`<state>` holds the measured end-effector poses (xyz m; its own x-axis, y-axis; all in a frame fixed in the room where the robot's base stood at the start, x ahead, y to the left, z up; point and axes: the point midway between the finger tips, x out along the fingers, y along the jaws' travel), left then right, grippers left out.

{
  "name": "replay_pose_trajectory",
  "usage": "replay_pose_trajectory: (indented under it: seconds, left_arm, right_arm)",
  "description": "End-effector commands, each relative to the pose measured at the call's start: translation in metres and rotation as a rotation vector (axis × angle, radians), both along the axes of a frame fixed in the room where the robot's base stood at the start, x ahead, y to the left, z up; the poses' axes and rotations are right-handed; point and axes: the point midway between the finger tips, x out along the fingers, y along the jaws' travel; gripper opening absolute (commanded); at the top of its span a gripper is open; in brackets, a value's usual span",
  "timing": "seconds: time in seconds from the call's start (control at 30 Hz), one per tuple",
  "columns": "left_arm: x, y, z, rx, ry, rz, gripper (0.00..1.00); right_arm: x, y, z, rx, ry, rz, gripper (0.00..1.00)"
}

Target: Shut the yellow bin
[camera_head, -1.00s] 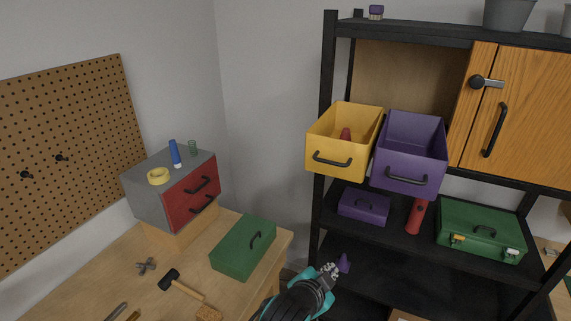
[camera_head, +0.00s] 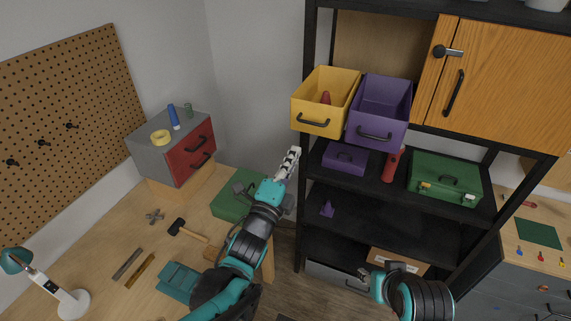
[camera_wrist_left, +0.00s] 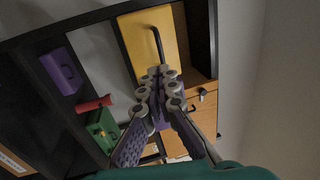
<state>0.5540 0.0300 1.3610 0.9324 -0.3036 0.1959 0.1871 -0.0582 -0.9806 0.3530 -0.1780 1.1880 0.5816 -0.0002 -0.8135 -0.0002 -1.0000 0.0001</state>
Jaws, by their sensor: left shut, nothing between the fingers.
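The yellow bin (camera_head: 313,118) stands pulled out from the upper shelf in the head view, open at the top, with a red object (camera_head: 326,97) inside. Its black handle (camera_head: 313,122) is on the front. My left gripper (camera_head: 294,153) is shut and empty, just below and left of the bin's front in the picture. In the left wrist view, the yellow bin's front (camera_wrist_left: 140,42) and dark handle lie beyond my left fingertips (camera_wrist_left: 158,75); I cannot tell if they touch. My right gripper (camera_head: 364,273) is low at the right; its fingers are too small to judge.
A purple bin (camera_head: 375,136) also juts out, right beside the yellow one. Below are a purple box (camera_head: 345,157), a red cylinder (camera_head: 391,165) and a green toolbox (camera_head: 445,180). A dark shelf post (camera_head: 307,180) stands near my left gripper. A wooden cabinet door (camera_head: 500,85) is at the right.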

Motion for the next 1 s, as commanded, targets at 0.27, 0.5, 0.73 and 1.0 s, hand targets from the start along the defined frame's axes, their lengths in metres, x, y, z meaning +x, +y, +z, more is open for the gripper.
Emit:
replay_pose_trajectory:
  seconds: [0.27, 0.5, 0.73, 1.0]
  left_arm:
    - [0.054, -0.018, 0.011, -0.002, 0.002, 0.0, 0.0]
    - [0.078, -0.025, 0.016, -0.002, 0.002, -0.001, 0.0]
    - [0.081, -0.026, 0.017, -0.002, 0.002, -0.001, 0.0]
    - [0.082, -0.027, 0.017, -0.002, 0.002, -0.001, 0.0]
  right_arm:
    - [0.0, 0.0, 0.0, 0.0, 0.0, 0.0, 0.4]
    - [0.0, 0.0, 0.0, 0.0, 0.0, 0.0, 0.4]
    - [0.0, 0.0, 0.0, 0.0, 0.0, 0.0, 0.4]
    - [0.0, 0.0, -0.001, 0.0, 0.0, 0.0, 0.4]
